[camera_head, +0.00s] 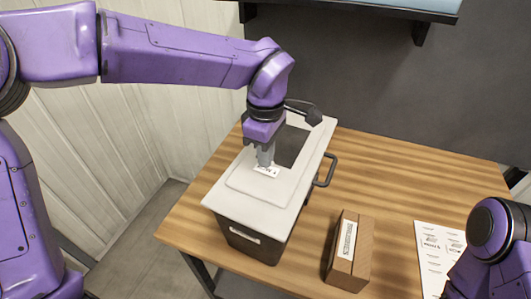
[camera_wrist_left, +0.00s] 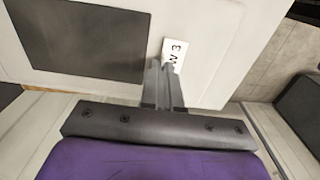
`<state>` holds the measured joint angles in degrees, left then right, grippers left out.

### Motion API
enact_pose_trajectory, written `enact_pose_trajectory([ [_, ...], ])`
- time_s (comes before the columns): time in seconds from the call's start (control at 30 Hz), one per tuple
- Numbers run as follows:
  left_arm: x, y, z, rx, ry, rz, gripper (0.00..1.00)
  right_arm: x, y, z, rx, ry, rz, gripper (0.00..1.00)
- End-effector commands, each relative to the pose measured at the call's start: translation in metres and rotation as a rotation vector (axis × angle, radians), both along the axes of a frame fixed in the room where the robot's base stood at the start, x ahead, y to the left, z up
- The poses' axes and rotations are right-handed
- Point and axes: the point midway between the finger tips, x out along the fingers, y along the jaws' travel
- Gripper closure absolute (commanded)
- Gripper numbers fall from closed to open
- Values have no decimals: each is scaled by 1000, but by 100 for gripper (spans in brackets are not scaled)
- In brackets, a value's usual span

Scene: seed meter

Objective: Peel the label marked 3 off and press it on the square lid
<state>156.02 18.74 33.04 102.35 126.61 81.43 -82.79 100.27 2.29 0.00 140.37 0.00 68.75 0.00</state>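The label marked 3 (camera_head: 267,171) is a small white strip with dark print. It also shows in the left wrist view (camera_wrist_left: 174,54), where the 3 is readable. My left gripper (camera_head: 265,162) points down over the square lid (camera_head: 257,190), a pale lid with a raised panel on a dark box. The gripper's fingers (camera_wrist_left: 163,68) are close together at one end of the label. The label is at the lid's surface; I cannot tell whether it touches. My right arm shows at the lower right, with its gripper out of the picture.
A white label sheet (camera_head: 433,246) lies on the wooden table (camera_head: 400,185) at the right, partly hidden by my right arm. A brown carton (camera_head: 340,262) with a white label stands near the front edge. A black handle (camera_head: 328,171) sticks out from the box.

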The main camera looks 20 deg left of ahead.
Motion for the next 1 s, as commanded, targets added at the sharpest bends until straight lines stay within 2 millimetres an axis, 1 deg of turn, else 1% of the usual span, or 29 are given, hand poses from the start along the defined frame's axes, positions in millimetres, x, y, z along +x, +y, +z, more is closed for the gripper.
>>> enact_pose_trajectory([
  [1.0,0,0,-9,-1,0,0,100,0,0,-4,0,0,0,57],
])
